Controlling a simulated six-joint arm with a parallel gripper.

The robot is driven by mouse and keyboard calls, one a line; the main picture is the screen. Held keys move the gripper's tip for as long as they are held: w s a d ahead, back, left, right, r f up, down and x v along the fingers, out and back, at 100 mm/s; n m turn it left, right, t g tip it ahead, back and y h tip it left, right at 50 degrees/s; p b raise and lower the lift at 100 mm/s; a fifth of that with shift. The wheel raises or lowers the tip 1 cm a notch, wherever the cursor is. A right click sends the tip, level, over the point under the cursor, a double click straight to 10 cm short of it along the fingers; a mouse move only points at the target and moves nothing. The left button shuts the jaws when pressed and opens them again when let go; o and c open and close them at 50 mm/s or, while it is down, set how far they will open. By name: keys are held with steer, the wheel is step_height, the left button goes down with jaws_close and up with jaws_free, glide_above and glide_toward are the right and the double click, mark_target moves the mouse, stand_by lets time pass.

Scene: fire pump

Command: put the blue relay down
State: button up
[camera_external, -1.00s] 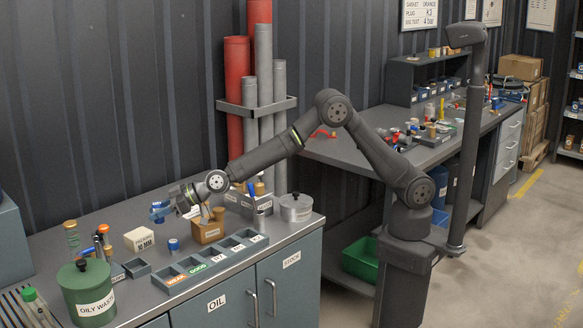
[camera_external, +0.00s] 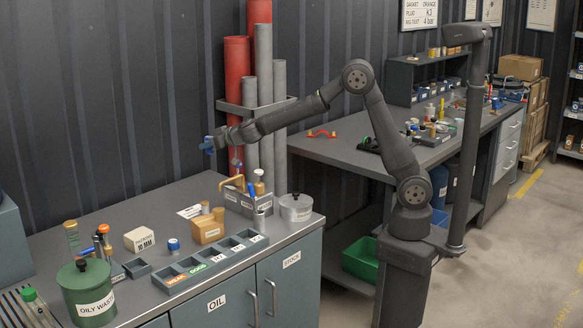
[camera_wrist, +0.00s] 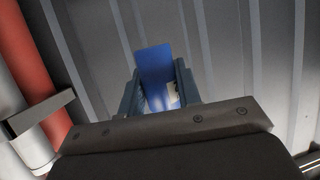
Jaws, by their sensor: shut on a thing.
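The blue relay (camera_wrist: 155,68) is between the two fingers of my gripper (camera_wrist: 160,88) in the wrist view, its flat blue face sticking out past the fingertips. In the external view the relay (camera_external: 207,145) is a small blue shape at the far left end of my arm. My gripper (camera_external: 214,142) is shut on it and holds it high above the bench, in front of the dark corrugated wall. The relay touches nothing but the fingers.
Below is the grey bench (camera_external: 95,222) with a divided tray (camera_external: 212,262), a wooden block (camera_external: 208,230), a 10 MM box (camera_external: 140,239), a blue-capped jar (camera_external: 173,246) and a green oily waste can (camera_external: 88,292). Red and grey pipes (camera_external: 264,120) stand right of my gripper.

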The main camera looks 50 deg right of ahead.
steer(key=s+d+f+m+h, duration=0.1)
steer(key=d+f+m+h, duration=0.2)
steer(key=d, duration=0.9)
steer(key=s+d+f+m+h, duration=0.1)
steer(key=d+f+m+h, duration=0.3)
steer(key=d, duration=0.7)
steer(key=s+d+f+n+y, duration=0.1)
steer(key=s+d+f, duration=0.2)
steer(key=s+f, duration=0.2)
steer(key=s+d+f+n+y, duration=0.2)
steer(key=s+d+f, duration=0.2)
steer(key=f, duration=0.6)
steer(key=s+d+f+n+y, duration=0.1)
steer(key=s+d+f, duration=0.2)
steer(key=s+f, duration=0.2)
step_height(320, 180, down, 4)
steer(key=shift+s+d+r+n, duration=0.2)
steer(key=shift+s+d+n, duration=0.15)
steer(key=shift+d+n, duration=0.05)
